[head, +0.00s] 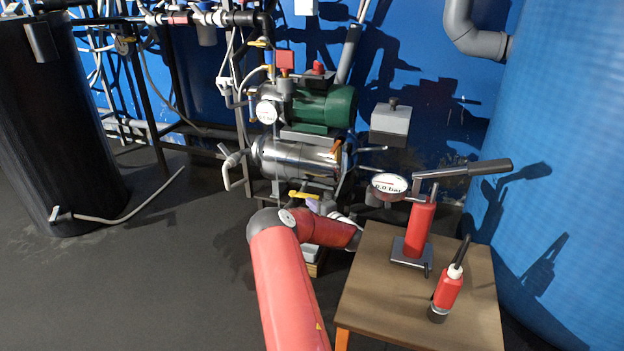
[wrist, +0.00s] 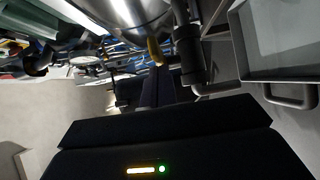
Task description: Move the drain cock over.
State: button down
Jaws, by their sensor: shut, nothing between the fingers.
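The drain cock shows as a yellow lever (head: 303,195) under the polished steel vessel (head: 295,160) in the head view. In the wrist view its yellow lever (wrist: 155,50) hangs below the steel vessel, beside a dark vertical pipe. My gripper (wrist: 158,84) is shut and empty, its dark fingers pointing toward the lever. The fingertips appear just short of the lever or close against it; I cannot tell whether they touch. In the head view my red arm reaches under the vessel and my fingers are hard to make out. The valve body is mostly hidden.
A wooden table (head: 370,300) with a red hand pump (head: 419,230) and a red bottle (head: 447,290) stands right of my arm. A green motor (head: 322,106) sits above the vessel. A black tank (head: 55,130) stands left. Open floor lies between tank and arm.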

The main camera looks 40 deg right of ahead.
notch_tip(320, 180, up, 20)
jog(key=p, duration=0.2)
jog(key=shift+p, duration=0.4)
notch_tip(320, 180, up, 11)
jog(key=s+a+m+g+h+p, duration=0.1)
jog(key=a+m+g+h+p, duration=0.1)
jog(key=m+h, duration=0.55)
jog(key=s+a+r+m+g+y+p, duration=0.1)
jog(key=s+a+r+m+g+p, duration=0.2)
jog(key=a, duration=0.4)
jog(key=s+a+r+m+g+y, duration=0.1)
jog(key=s+a+r+m+y, duration=0.15)
jog(key=a+m, duration=0.4)
jog(key=s+a+r+g+y+p, duration=0.15)
jog(key=s+a, duration=0.25)
jog(key=a, duration=0.5)
jog(key=s+a+g+y+p, duration=0.1)
jog(key=s+a+y, duration=0.1)
jog(key=s+a, duration=0.5)
jog(key=s+a+f+g+y+p, duration=0.2)
jog(key=s+a+g+y, duration=0.1)
jog(key=s+a, duration=1.1)
jog(key=shift+s+a+n, duration=0.4)
jog(key=shift+a, duration=0.4)
